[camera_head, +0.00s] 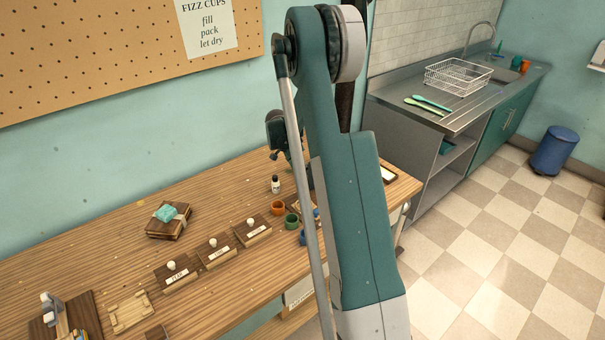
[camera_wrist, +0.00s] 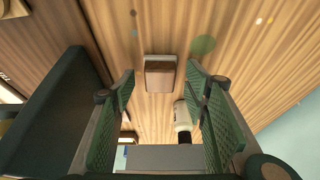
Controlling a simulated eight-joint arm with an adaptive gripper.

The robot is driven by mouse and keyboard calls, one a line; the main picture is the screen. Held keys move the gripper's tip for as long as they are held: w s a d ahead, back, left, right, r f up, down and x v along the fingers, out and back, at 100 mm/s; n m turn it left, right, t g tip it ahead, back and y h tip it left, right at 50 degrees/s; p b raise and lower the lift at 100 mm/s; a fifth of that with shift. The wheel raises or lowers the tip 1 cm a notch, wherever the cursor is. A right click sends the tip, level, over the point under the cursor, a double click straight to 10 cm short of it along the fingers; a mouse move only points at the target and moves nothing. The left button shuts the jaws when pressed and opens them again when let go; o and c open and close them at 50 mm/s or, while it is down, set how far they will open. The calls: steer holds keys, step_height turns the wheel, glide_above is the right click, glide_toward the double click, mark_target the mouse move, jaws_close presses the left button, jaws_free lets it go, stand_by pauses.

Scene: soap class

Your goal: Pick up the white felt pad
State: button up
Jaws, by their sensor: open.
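In the wrist view, a small brown block with a pale edge (camera_wrist: 160,73) lies on the wood beyond and between my fingertips, apart from them. I cannot tell whether it bears the white felt pad. In the head view, a flat white patch (camera_head: 388,174) lies in a dark frame at the table's right end; I cannot tell whether this is the pad. My gripper (camera_wrist: 162,85) is open and empty above the table. In the head view my arm hides most of my gripper.
A white bottle with a black cap (camera_wrist: 182,113) stands close by my right finger. An orange cup (camera_head: 277,208) and a green cup (camera_head: 292,221) stand near my arm. Several knobbed boxes line the front. A teal bar (camera_head: 166,213) lies on wooden boards. The back middle is clear.

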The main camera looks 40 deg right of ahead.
stand_by(0.4)
steer(key=c, duration=1)
steer(key=shift+r, duration=0.1)
steer(key=shift+r+p, duration=0.6)
steer(key=shift+r, duration=4.35)
